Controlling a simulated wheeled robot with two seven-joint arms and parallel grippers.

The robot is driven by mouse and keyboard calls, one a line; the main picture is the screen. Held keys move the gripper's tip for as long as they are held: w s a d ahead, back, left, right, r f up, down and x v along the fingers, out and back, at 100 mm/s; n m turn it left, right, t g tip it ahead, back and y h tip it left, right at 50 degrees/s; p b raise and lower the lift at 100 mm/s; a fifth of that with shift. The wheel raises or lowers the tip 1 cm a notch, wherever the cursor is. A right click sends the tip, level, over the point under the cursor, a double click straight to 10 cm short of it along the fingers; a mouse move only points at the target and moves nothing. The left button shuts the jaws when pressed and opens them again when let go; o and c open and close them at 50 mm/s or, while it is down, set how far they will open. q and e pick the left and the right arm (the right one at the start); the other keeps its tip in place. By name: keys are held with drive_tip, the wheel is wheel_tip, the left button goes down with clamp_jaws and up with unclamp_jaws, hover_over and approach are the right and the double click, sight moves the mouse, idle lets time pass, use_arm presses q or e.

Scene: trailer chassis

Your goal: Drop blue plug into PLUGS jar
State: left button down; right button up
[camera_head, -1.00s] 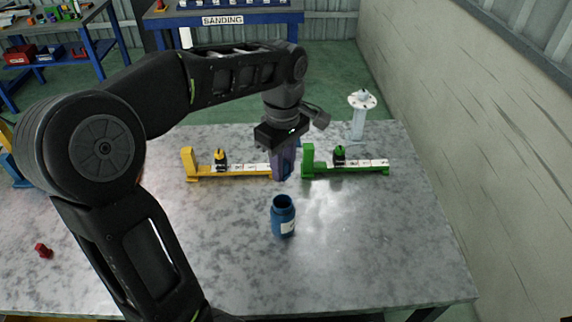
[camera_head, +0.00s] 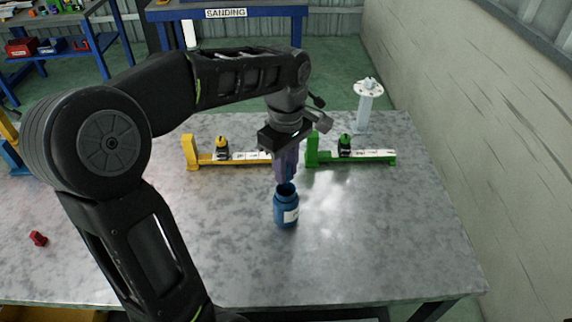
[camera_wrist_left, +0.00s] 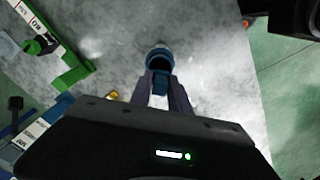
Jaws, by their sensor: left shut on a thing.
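A blue jar (camera_head: 282,211) with a white label, its lettering too small to read, stands upright and open on the grey table. It also shows in the left wrist view (camera_wrist_left: 158,54), with a dark round mouth. My left gripper (camera_head: 286,178) points down, its fingertips at the jar's mouth in the picture. In the left wrist view, its two purple-grey fingers are shut on a small blue piece, the blue plug (camera_wrist_left: 161,82), which overlaps the jar's near rim. I cannot tell how high the plug is above the mouth. My right gripper is not in view.
Behind the jar are a yellow fixture (camera_head: 190,153) and a green fixture (camera_head: 312,152) with labelled bars. A white stand (camera_head: 365,110) is at the back right. A small red part (camera_head: 38,239) lies at the left. The table right of the jar is clear.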

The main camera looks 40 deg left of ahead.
use_arm(q)
drive_tip(key=shift+f+b, duration=0.9)
drive_tip(key=shift+f, duration=0.65)
drive_tip(key=c, duration=1.1)
unclamp_jaws()
drive_tip(key=shift+c, duration=0.2)
wheel_tip(320, 180, up, 7)
drive_tip(key=p, duration=0.5)
drive_tip(key=shift+r+p, duration=0.1)
drive_tip(key=shift+p, duration=0.25)
